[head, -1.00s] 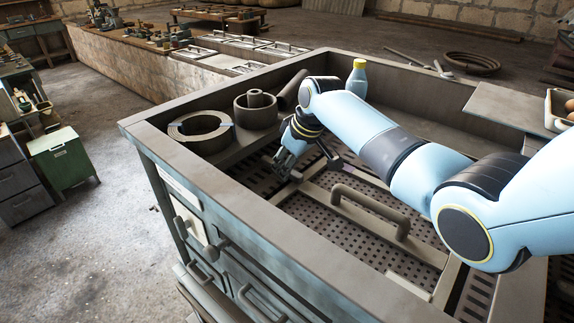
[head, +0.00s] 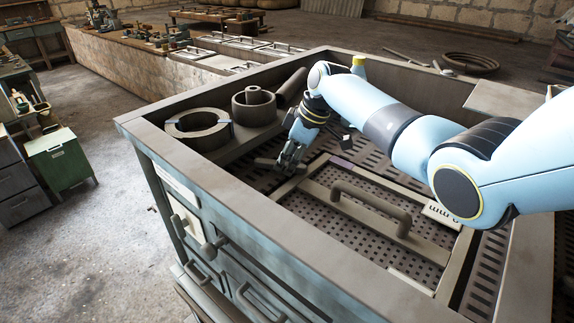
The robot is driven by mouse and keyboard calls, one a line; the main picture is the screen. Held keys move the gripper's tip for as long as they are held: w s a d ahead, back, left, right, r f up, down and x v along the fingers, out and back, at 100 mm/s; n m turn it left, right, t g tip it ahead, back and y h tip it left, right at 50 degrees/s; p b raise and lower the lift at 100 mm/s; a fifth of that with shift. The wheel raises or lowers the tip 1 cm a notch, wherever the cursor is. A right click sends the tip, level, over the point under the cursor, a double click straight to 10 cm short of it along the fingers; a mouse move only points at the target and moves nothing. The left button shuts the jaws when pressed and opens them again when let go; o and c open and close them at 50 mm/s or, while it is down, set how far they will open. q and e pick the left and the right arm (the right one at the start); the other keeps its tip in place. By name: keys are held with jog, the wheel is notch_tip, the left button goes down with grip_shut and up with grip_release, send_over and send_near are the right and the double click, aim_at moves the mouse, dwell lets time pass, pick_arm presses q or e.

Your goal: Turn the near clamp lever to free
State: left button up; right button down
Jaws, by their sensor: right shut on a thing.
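My right gripper (head: 288,166) reaches down into the grey metal bench well, at the left end of a framed perforated plate. It is shut on what looks like the near clamp lever (head: 265,163), a short grey bar whose end shows just left of the fingers. The fingers and wrist hide the rest of the lever and its pivot, so its exact angle cannot be told. My left gripper is not in view.
The perforated plate carries a grey handle (head: 370,205). A split ring (head: 198,128), a round hub (head: 254,106) and a cylinder (head: 292,87) stand along the well's back left.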

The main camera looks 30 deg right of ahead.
jog(key=shift+w+d+f+n+y+b, duration=0.1)
jog(key=shift+n+y+b, duration=0.05)
jog(key=shift+n+b, duration=0.25)
jog(key=shift+w+d+f+n+y+b, duration=0.15)
jog(key=shift+n+b, duration=0.15)
jog(key=shift+n, duration=0.2)
jog(key=n+g+b, duration=0.1)
jog(key=n+b, duration=0.2)
jog(key=n+g+b, duration=0.1)
jog(key=n+b, duration=0.1)
jog(key=b, duration=0.1)
jog(key=w+n+g+b, duration=0.1)
jog(key=n+b, duration=0.2)
jog(key=b, duration=0.1)
jog(key=shift+w+n+g+y, duration=0.1)
jog(key=shift+n+g+y, duration=0.2)
jog(key=shift+w+r+n+g+b, duration=0.15)
jog(key=shift+n+g+b, duration=0.25)
jog(key=shift+n+b, duration=0.8)
jog(key=c, duration=1.2)
grip_release()
jog(key=shift+r, duration=0.1)
jog(key=shift+r, duration=0.1)
